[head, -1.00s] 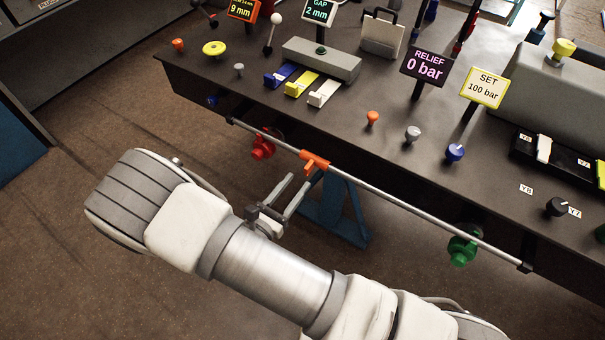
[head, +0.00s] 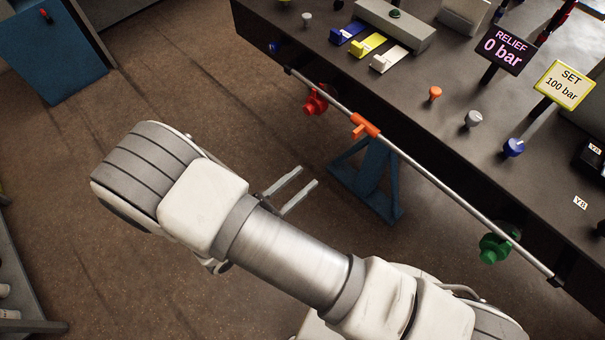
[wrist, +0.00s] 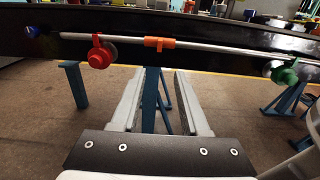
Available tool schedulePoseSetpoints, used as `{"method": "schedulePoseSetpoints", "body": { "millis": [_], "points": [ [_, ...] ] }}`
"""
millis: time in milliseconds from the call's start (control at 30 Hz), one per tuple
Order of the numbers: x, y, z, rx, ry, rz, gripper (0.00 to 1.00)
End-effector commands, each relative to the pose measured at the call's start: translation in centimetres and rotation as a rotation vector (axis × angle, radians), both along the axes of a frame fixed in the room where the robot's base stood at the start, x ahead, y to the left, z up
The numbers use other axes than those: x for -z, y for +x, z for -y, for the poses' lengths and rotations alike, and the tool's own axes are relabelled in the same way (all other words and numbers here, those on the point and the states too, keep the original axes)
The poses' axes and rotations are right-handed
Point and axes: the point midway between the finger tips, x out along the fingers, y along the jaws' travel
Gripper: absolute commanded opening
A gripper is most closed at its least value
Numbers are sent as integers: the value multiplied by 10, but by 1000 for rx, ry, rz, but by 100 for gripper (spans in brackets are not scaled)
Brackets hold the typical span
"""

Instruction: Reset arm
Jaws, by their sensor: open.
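My gripper (head: 297,191) is open and empty, its two parallel fingers pointing toward the bench front. In the wrist view my gripper (wrist: 154,78) shows both fingers wide apart with only floor and a blue bench leg seen between them. The fingers are apart from the bench. An orange tee-shaped piece (head: 364,127) sits on the metal rail (head: 440,189) along the bench front, beyond the fingertips; it also shows in the wrist view (wrist: 159,43). My arm stretches across the lower middle of the head view.
A red fitting (head: 315,101) and a green fitting (head: 494,248) are at the bench front near the rail. The dark bench (head: 440,130) carries knobs, coloured switches and signs. A blue cabinet (head: 50,50) stands at upper left. Open brown floor lies between.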

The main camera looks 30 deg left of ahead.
Motion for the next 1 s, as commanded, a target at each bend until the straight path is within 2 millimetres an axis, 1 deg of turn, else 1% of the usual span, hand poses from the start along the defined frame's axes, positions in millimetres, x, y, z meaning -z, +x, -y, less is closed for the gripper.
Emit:
{"method": "schedulePoseSetpoints", "body": {
  "millis": [300, 367, 433, 567, 700, 833, 1000],
  "points": [
    [-1, 1, 1, 5, 3, -1, 45],
    [-6, 4, 3, 24, 14, -3, 45],
    [-16, 11, 8, 71, 43, -12, 45],
    [-48, 31, 28, 226, 140, -40, 45],
    [-86, 51, 59, 429, 277, -72, 45],
    [-117, 63, 90, 610, 415, -95, 45],
    [-155, 71, 131, 834, 611, -111, 45]
  ]
}}
